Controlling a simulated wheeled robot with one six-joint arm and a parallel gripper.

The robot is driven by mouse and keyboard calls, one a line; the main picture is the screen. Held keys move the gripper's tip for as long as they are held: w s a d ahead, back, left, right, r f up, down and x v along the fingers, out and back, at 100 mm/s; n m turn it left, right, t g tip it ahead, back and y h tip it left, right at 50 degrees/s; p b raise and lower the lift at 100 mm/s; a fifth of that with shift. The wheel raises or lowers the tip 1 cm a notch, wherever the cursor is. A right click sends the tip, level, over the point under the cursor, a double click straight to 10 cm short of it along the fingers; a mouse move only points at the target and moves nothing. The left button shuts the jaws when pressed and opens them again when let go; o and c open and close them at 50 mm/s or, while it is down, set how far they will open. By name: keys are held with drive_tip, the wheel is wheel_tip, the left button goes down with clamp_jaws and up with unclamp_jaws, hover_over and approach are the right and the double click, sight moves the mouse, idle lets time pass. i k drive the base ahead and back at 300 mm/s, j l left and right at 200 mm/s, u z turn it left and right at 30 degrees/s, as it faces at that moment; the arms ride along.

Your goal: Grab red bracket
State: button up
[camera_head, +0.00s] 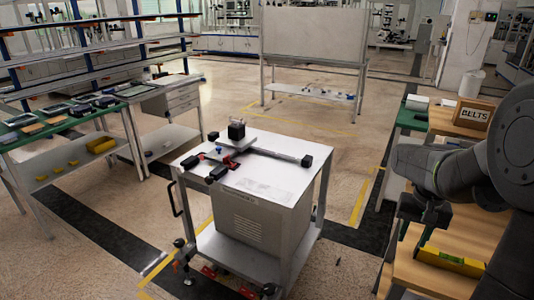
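A small red bracket-like part (231,164) lies on the white top of the metal cart (280,178), among dark fixture parts. Another small red piece shows just left of it, at the clamp. Which one is the bracket is hard to tell at this size. My gripper (411,238) hangs at the right over the wooden bench, far to the right of the cart and apart from the red parts. Its two dark fingers look spread with nothing between them.
A long dark bar (279,154) and a black block (236,130) are on the cart top. More red parts (209,272) are low on the cart. A yellow level (452,261) and a BELTS box (473,117) are on the right bench. Floor between cart and bench is clear.

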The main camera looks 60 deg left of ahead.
sight(226, 159)
drive_tip(key=k+j, duration=0.1)
drive_tip(key=j, duration=0.45)
drive_tip(key=k+j, duration=0.1)
drive_tip(key=j, duration=0.4)
drive_tip(key=k+j, duration=0.1)
drive_tip(key=j, duration=0.45)
drive_tip(key=k+j, duration=0.1)
drive_tip(key=j, duration=0.4)
drive_tip(key=k+j+z, duration=0.1)
drive_tip(key=j, duration=0.45)
drive_tip(key=k+j, duration=0.15)
drive_tip(key=j, duration=0.35)
drive_tip(key=k+j, duration=0.1)
drive_tip(key=j, duration=0.45)
drive_tip(key=k+j, duration=0.15)
drive_tip(key=j, duration=0.35)
